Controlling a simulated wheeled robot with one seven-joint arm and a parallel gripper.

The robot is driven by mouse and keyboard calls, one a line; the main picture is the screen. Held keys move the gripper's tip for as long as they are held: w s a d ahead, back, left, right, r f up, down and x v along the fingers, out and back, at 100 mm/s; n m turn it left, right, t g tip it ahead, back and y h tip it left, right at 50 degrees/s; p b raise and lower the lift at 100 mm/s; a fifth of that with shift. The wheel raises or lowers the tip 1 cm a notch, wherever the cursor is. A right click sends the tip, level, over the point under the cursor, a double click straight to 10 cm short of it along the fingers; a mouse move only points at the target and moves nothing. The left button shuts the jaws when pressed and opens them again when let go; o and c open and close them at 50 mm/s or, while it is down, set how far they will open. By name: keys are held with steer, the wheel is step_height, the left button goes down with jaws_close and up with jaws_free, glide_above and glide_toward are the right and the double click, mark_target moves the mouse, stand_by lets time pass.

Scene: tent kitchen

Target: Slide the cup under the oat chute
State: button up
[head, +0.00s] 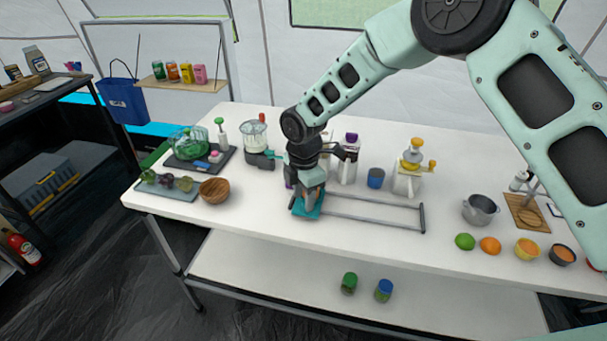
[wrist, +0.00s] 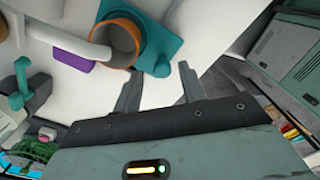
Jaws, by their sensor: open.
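A white bent tube (wrist: 85,40) reaches over the cup's rim. My gripper (wrist: 158,88) is open and empty, its two fingers apart and just beside the carriage, not around the cup. In the head view the teal carriage (head: 302,209) sits at the left end of a metal rail frame (head: 375,217), and my gripper (head: 308,190) hides most of the cup. White dispensers with a purple top (head: 350,140) and a yellow top (head: 411,165) stand behind the rail; I cannot tell which has oats.
A blue cup (head: 376,178) stands between the dispensers. A wooden bowl (head: 214,190) and blender (head: 256,138) are to the left. The rail's right part is clear.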

step_height(320, 180, up, 17)
steer(key=b, duration=0.1)
stand_by(0.3)
steer(key=s+d+r+m, duration=0.25)
steer(key=s+m, duration=0.45)
steer(key=s, duration=1.1)
steer(key=s+d+f+m, duration=0.1)
steer(key=s+d+m, duration=0.3)
steer(key=s, duration=0.3)
steer(key=s+d+f+m, duration=0.1)
steer(key=s+d+m, duration=0.3)
steer(key=s, duration=0.3)
steer(key=shift+s+m+y, duration=0.3)
steer(key=shift+m, duration=0.1)
